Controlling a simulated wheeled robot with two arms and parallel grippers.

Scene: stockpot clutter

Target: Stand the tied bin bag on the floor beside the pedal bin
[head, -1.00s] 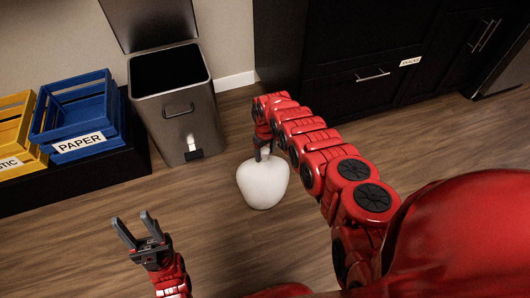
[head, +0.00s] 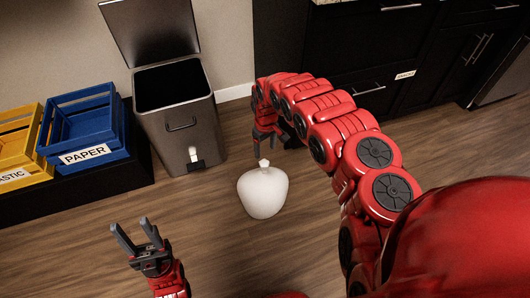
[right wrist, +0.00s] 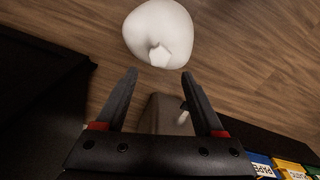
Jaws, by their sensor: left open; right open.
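The white tied bin bag (head: 262,192) stands upright on the wooden floor, its knot on top, in front and a little right of the pedal bin (head: 178,112). The bin is grey with its lid up. My right gripper (head: 265,147) is just above and behind the knot, apart from it. In the right wrist view the open fingers (right wrist: 159,80) are empty, and the bag (right wrist: 158,32) lies beyond their tips. My left gripper (head: 138,236) is open and empty over the floor at the lower left.
A blue paper crate (head: 88,152) and a yellow plastic crate (head: 20,172) stand on a black platform left of the bin. Dark cabinets (head: 350,70) line the back right. The floor around the bag is clear.

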